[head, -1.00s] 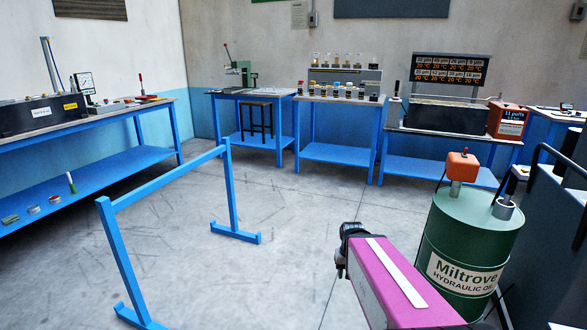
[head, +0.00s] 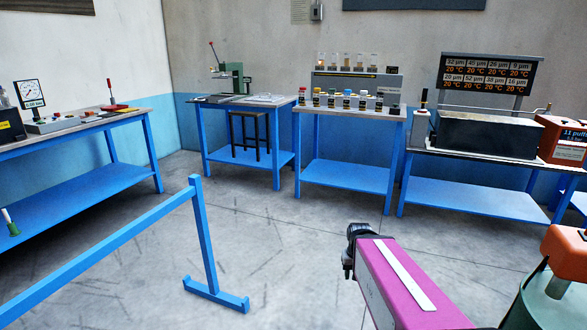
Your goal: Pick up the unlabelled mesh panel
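No mesh panel can be made out for certain in the head view. Some flat pale pieces (head: 264,98) lie on the back bench beside a green press, too small to identify. My gripper (head: 349,265) is the dark end of my magenta arm, low right of centre, over open floor and well short of the benches. Its fingers are small and partly hidden, so their opening cannot be told. Nothing is visibly held.
A blue floor frame (head: 205,240) stands at left front. An orange-topped green drum (head: 545,305) is close at lower right. Middle floor is clear.

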